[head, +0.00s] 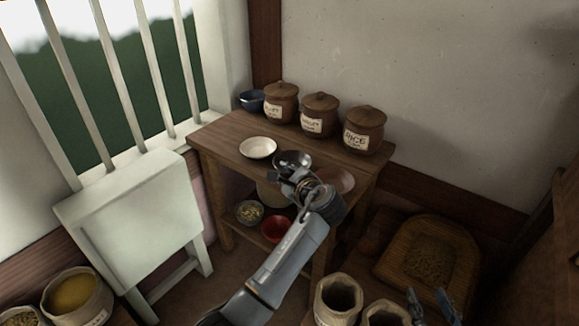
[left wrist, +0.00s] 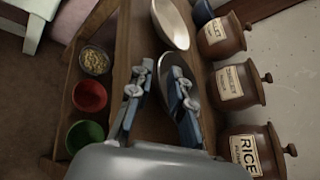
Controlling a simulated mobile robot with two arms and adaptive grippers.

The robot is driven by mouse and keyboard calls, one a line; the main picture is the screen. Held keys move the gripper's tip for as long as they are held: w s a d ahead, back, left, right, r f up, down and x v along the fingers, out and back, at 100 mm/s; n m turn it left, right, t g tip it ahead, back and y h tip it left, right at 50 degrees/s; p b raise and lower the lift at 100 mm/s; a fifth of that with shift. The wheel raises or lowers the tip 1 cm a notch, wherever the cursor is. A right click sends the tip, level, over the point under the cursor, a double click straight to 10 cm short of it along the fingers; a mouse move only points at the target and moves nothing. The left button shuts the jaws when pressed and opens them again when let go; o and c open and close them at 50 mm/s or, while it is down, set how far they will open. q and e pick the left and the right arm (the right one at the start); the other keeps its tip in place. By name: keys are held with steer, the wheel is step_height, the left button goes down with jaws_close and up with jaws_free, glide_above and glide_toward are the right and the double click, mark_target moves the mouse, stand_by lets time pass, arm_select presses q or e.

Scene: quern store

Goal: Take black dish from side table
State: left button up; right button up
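The black dish (head: 292,157) lies on the top of the wooden side table (head: 232,134), in front of the brown jars. It also shows in the left wrist view (left wrist: 194,122), partly hidden behind one finger. My left gripper (head: 288,181) is over the table's front edge, close to the dish on its near side. In the left wrist view its two fingers (left wrist: 156,92) are apart, with one overlapping the dish; I cannot tell whether it touches. My right gripper (head: 432,302) is at the bottom right of the head view, fingers apart and empty.
A cream dish (head: 258,148) lies left of the black dish, and a pinkish dish (head: 340,180) right. Lidded jars (head: 319,114) and a blue bowl (head: 251,100) line the back. Lower-shelf bowls include a red one (head: 274,229).

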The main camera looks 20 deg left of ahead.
arm_select(q)
jaws_close()
steer(key=shift+r, duration=0.15)
stand_by(0.4)
